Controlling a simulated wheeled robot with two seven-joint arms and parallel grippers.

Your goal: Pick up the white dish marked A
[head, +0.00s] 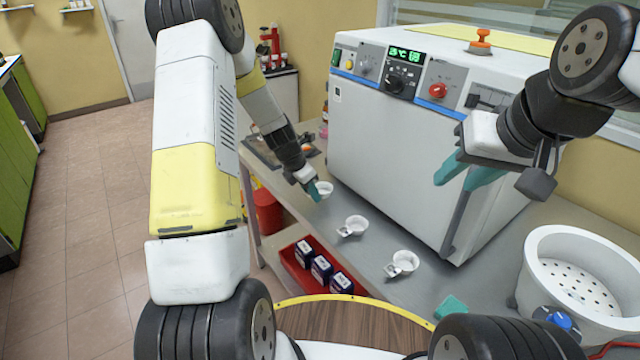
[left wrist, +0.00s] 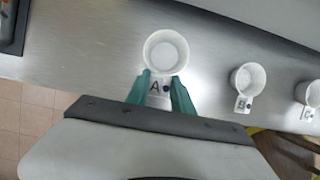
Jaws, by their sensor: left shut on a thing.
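The white dish marked A (head: 325,188) is the farthest of three small dishes on the grey bench. My left gripper (head: 314,190) is at it. In the left wrist view, dish A (left wrist: 166,48) shows its round cup and its tab with the letter A. The teal fingers of my left gripper (left wrist: 161,92) are shut on that tab. I cannot tell whether the dish is off the bench. My right gripper (head: 462,178) is open and empty in front of the white machine.
A dish marked B (left wrist: 249,78) and a third dish (head: 402,263) stand on the bench (head: 375,278). The white machine (head: 420,130) fills the back. A white perforated basin (head: 580,275) is at right.

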